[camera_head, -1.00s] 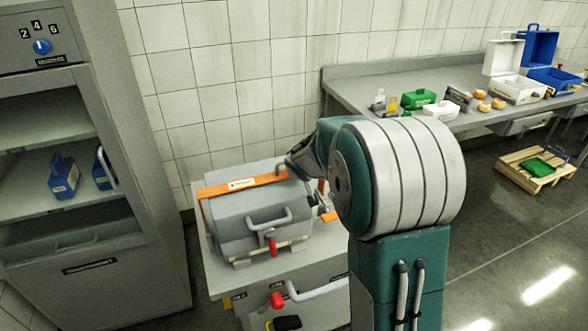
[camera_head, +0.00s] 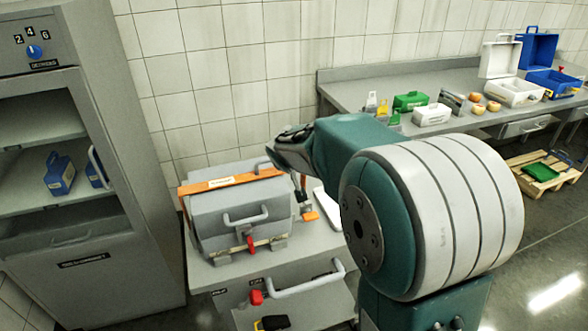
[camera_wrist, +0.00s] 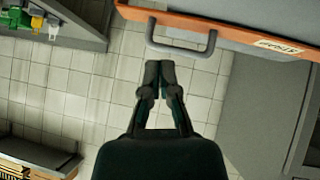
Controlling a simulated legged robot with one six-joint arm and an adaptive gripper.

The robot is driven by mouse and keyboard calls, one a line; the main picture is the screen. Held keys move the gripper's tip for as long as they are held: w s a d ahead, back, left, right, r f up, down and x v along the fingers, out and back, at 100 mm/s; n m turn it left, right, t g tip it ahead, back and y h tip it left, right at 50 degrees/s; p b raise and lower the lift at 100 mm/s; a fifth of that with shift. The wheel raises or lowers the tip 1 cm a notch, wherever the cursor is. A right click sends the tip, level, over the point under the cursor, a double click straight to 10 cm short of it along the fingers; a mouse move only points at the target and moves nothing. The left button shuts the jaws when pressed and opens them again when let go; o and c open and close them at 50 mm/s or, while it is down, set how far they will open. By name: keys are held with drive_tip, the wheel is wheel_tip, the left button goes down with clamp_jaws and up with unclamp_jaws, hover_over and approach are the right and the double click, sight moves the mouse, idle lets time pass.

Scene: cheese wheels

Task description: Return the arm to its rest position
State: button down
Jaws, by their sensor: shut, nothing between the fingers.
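My gripper (camera_wrist: 158,72) is shut and empty in the wrist view, its two dark fingers touching at the tips. In the wrist view it points towards the tiled wall, with a grey handle on an orange-edged grey box just beyond the tips. In the head view my wrist end is beside the right end of the grey box (camera_head: 215,208) with its orange strap. I cannot tell from the head view whether it touches the box. My teal and white arm fills the right foreground.
The grey box stands on a grey cabinet (camera_head: 215,276) with an opened drawer (camera_head: 300,300). A tall grey cabinet (camera_head: 90,255) holding blue containers stands at the left. A long workbench (camera_head: 372,80) with cases and cheese wheels runs along the back right. A wooden pallet (camera_head: 535,178) lies on the floor.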

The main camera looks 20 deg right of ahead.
drive_tip(key=shift+s+a+r, duration=0.15)
drive_tip(key=shift+a+r, duration=0.1)
drive_tip(key=shift+a, duration=0.6)
drive_tip(key=s+r+m+g, duration=0.1)
drive_tip(key=s+r, duration=0.1)
drive_tip(key=s, duration=0.6)
drive_tip(key=s+r+g, duration=0.1)
drive_tip(key=s+r, duration=0.2)
drive_tip(key=s, duration=0.5)
drive_tip(key=s+a+f+y, duration=0.1)
drive_tip(key=s+a, duration=0.1)
drive_tip(key=s, duration=0.6)
drive_tip(key=s+a+f+g+y, duration=0.1)
drive_tip(key=s+a+f, duration=0.1)
drive_tip(key=s, duration=0.7)
drive_tip(key=shift+s+a+g, duration=0.3)
drive_tip(key=shift+a, duration=0.05)
drive_tip(key=shift+a+r, duration=0.1)
drive_tip(key=shift+a, duration=0.1)
drive_tip(key=shift+d, duration=0.1)
